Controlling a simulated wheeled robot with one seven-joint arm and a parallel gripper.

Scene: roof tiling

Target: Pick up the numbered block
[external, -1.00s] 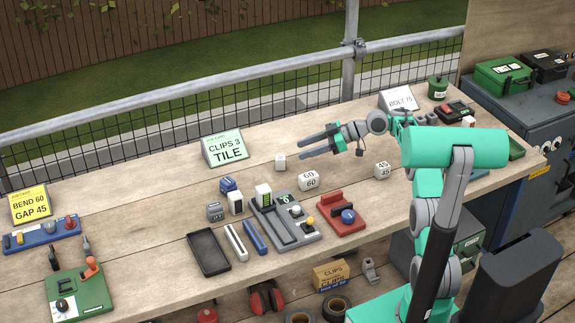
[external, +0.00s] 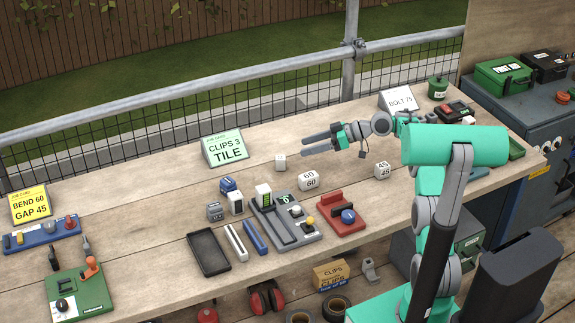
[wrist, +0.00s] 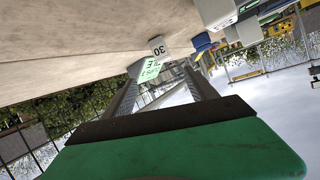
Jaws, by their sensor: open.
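Three white numbered blocks stand on the bench in the external view. One is marked 60 (external: 309,180), one is marked 45 (external: 382,170), and a smaller one (external: 280,162) stands to the left. In the wrist view a block marked 30 (wrist: 158,47) shows just beyond the fingers; it appears to be that smaller one. My gripper (external: 303,147) is open and empty, with its fingers pointing left above the bench. In the picture its fingertips are above and right of the small block, apart from it. Its fingers also frame the wrist view (wrist: 160,75).
A green card reading CLIPS 3 TILE (external: 225,148) stands behind and left of the small block. A grey fixture (external: 272,230), a red fixture (external: 335,225) and a black tray (external: 209,252) lie nearer the front edge. A mesh railing runs behind the bench.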

